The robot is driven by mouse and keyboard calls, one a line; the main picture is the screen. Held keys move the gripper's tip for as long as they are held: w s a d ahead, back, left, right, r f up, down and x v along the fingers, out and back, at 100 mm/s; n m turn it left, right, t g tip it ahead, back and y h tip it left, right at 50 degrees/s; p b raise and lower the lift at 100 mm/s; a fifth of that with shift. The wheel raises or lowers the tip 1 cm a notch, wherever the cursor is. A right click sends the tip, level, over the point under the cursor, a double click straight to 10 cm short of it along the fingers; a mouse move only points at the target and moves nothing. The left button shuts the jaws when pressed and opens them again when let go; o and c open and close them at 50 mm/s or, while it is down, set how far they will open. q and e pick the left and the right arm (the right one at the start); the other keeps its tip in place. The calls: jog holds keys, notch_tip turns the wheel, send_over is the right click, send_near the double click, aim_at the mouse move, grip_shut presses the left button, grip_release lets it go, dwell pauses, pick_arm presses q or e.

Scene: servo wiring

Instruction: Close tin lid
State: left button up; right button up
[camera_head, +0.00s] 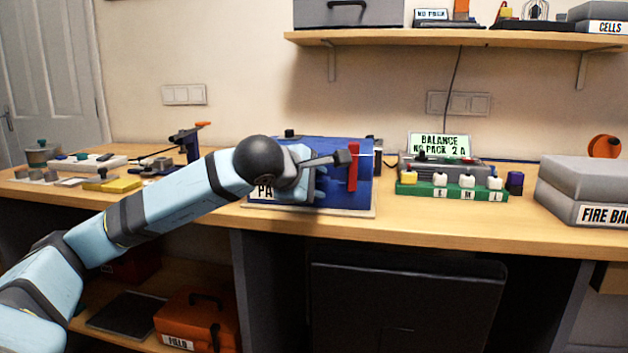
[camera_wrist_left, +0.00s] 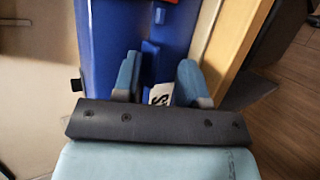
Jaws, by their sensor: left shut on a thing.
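A blue tin (camera_head: 330,148) stands on the workbench in the middle of the head view, with a red piece on its right side. Its white label, reading "PA", is partly hidden behind my left arm. My left gripper (camera_head: 316,183) is at the tin's front. In the left wrist view, the blue tin (camera_wrist_left: 105,40) runs behind my gripper (camera_wrist_left: 158,70). The two fingers are on either side of a small blue tab (camera_wrist_left: 150,55), with part of a white label showing below it. The fingers hide the exact contact. How far the lid stands open is unclear. My right gripper is out of view.
A green block with several coloured knobs (camera_head: 450,189) stands right of the tin. A grey box (camera_head: 590,190) is at the far right. Small tools and a yellow block (camera_head: 112,184) lie at left. A shelf (camera_head: 460,41) hangs above.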

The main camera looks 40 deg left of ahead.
pick_arm(q)
jog(key=shift+f, duration=0.25)
jog(key=shift+s+r, duration=0.15)
jog(key=shift+s, duration=0.1)
jog(key=p+v, duration=0.2)
jog(key=v, duration=1.1)
jog(key=shift+r, duration=0.3)
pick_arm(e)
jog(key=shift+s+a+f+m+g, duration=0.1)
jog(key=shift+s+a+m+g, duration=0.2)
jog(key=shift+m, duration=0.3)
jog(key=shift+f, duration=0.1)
